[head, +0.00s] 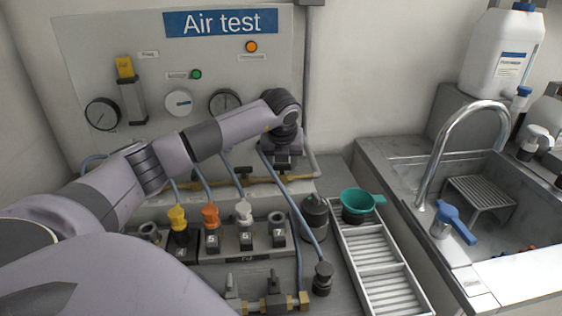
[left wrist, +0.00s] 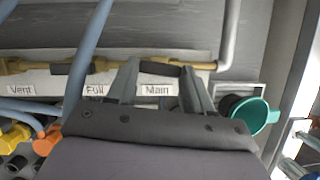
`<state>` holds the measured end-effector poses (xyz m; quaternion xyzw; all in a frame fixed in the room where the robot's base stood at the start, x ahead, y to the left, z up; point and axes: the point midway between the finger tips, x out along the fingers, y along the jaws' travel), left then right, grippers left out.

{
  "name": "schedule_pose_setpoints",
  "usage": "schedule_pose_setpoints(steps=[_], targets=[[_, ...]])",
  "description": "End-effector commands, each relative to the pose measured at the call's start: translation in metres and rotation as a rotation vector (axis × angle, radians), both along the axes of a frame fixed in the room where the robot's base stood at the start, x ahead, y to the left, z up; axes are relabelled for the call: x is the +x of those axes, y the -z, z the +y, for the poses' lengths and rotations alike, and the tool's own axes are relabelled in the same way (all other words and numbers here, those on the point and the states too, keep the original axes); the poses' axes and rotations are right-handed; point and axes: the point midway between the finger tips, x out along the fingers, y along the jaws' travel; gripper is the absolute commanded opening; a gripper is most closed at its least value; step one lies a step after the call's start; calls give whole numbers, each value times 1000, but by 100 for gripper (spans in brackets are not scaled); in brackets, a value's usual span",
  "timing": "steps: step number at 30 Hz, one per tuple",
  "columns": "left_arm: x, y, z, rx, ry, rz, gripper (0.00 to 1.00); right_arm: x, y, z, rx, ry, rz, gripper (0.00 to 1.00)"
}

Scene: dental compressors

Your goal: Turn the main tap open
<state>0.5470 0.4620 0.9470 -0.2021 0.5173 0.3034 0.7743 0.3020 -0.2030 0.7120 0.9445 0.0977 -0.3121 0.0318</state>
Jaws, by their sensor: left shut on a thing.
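The main tap shows in the left wrist view as a dark handle (left wrist: 160,68) on a brass pipe (left wrist: 213,65), above the label "Main" (left wrist: 157,89). The handle lies roughly along the pipe, slightly tilted. My left gripper (left wrist: 160,75) has one finger at each end of the handle and is shut on it. In the head view my left gripper (head: 284,162) is at the right part of the brass pipe (head: 238,181), low on the panel, and hides the main tap. My right gripper is in neither view.
Another dark tap handle (left wrist: 72,69) sits on the pipe to the left, near blue hoses. Below the pipe stand yellow (head: 178,217), orange (head: 210,214) and white (head: 244,211) connectors. A green cup (head: 357,205) sits on a slatted tray (head: 383,270); a sink is at right.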

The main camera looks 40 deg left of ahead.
Motion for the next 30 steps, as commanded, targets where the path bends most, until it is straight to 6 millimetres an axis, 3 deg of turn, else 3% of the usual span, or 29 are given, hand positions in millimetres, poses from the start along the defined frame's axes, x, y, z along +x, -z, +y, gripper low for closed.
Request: schedule_pose_setpoints(steps=[10,26,27,29,30], targets=[[2,-1,-1,-1,-143,-3,21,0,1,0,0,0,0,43],[2,-1,-1,-2,-170,-3,21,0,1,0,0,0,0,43],[2,-1,-1,-2,-170,-3,54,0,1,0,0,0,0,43],[2,-1,-1,-1,-169,-3,74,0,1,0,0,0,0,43],[2,-1,0,-1,-169,-3,77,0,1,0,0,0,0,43]])
